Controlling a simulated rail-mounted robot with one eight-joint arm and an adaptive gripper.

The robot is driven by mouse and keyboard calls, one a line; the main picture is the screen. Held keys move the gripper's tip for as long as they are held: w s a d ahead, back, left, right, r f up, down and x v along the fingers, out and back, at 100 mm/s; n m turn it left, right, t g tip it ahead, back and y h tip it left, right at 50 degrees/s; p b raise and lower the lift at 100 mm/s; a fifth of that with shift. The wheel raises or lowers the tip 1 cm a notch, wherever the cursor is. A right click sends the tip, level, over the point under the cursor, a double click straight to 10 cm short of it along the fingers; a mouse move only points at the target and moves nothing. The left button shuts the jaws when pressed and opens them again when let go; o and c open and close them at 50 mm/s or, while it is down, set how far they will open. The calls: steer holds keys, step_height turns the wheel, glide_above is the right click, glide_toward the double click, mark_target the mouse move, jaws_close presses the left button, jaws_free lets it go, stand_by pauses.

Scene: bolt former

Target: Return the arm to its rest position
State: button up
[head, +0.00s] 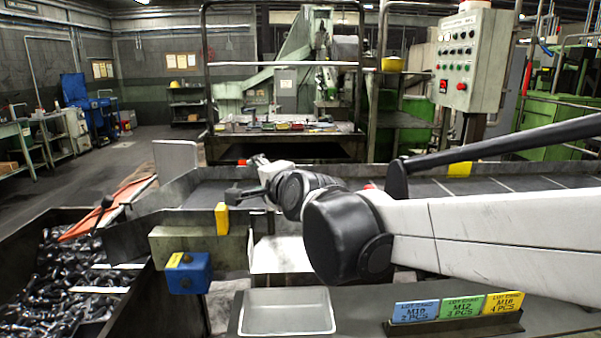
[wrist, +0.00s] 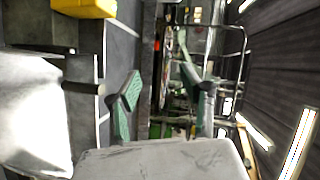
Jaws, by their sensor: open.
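My arm (head: 470,228) reaches in from the right in the head view, its white link bending at a dark joint. Its far end, with my gripper (head: 247,178), is over the near side of the conveyor, left of the joint. It looks small and partly hidden by my wrist there. In the wrist view my gripper (wrist: 163,93) has its two green-padded fingers spread wide apart. Nothing is between them. The wrist view is turned sideways, with ceiling lights at the right.
A bin of bolts (head: 65,275) is at left. An empty grey tray (head: 287,312) and a rack of coloured lot cards (head: 455,312) stand in front. A yellow block (head: 222,218) and a blue box (head: 188,273) are near the chute. A control panel (head: 470,60) stands behind.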

steer(key=s+d+f+n+g+h, duration=0.2)
steer(key=s+d+f, duration=0.4)
steer(key=s+d, duration=0.3)
steer(key=s+d+f+n+g+h, duration=0.2)
steer(key=s+d+f+n, duration=0.3)
steer(key=s+d, duration=0.4)
steer(key=s+d+f+n+g+h, duration=0.2)
steer(key=s+d+f+n+h, duration=0.1)
steer(key=s+d+f, duration=0.4)
steer(key=s+d, duration=0.2)
steer(key=d, duration=0.2)
steer(key=shift+s+n+g, duration=0.3)
steer(key=shift+f, duration=0.1)
